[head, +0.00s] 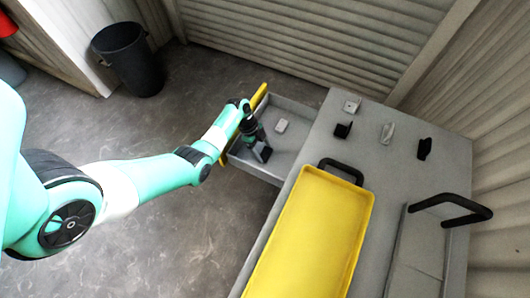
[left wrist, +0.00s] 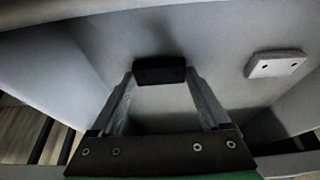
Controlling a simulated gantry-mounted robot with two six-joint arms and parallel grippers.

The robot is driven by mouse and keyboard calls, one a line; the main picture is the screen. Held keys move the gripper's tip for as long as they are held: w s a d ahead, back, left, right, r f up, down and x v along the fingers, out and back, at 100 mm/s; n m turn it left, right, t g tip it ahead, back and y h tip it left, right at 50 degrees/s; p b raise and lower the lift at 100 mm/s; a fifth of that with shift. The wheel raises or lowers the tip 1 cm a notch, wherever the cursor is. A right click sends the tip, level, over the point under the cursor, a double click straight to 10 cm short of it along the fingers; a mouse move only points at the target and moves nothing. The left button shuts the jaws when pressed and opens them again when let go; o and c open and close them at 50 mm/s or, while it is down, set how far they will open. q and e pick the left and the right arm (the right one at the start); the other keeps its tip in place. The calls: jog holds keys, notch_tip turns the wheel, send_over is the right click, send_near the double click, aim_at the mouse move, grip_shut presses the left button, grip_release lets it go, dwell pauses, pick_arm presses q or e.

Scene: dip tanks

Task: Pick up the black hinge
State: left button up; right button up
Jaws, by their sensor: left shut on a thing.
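The black hinge (left wrist: 160,69) is a small dark block in the left wrist view, between the two fingertips of my left gripper (left wrist: 160,80). My left gripper (head: 260,152) is shut on it, low inside the open grey drawer (head: 239,158) in the head view. In the head view the hinge is hard to tell apart from the dark gripper. I cannot tell whether it still touches the drawer floor. My right gripper is not in view.
A light grey plate (head: 281,126) with holes lies in the drawer, apart from my gripper. The grey worktop (head: 395,170) bears a yellow tray (head: 310,235), a black piece (head: 343,129), another black piece (head: 424,148) and light brackets (head: 387,132). A dark bin (head: 128,60) stands on the floor.

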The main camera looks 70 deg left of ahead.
aim_at(261, 153)
pick_arm(q)
jog(key=shift+r, duration=0.15)
jog(key=shift+r, duration=0.25)
jog(key=r+p, duration=0.2)
jog(key=s+r+p, duration=0.1)
jog(key=r+p, duration=0.1)
jog(key=shift+r, duration=0.4)
jog(key=s+r+p, duration=0.7)
jog(key=s+p, duration=0.1)
jog(key=s, duration=0.5)
jog(key=shift+d+r, duration=0.25)
jog(key=shift+d, duration=0.2)
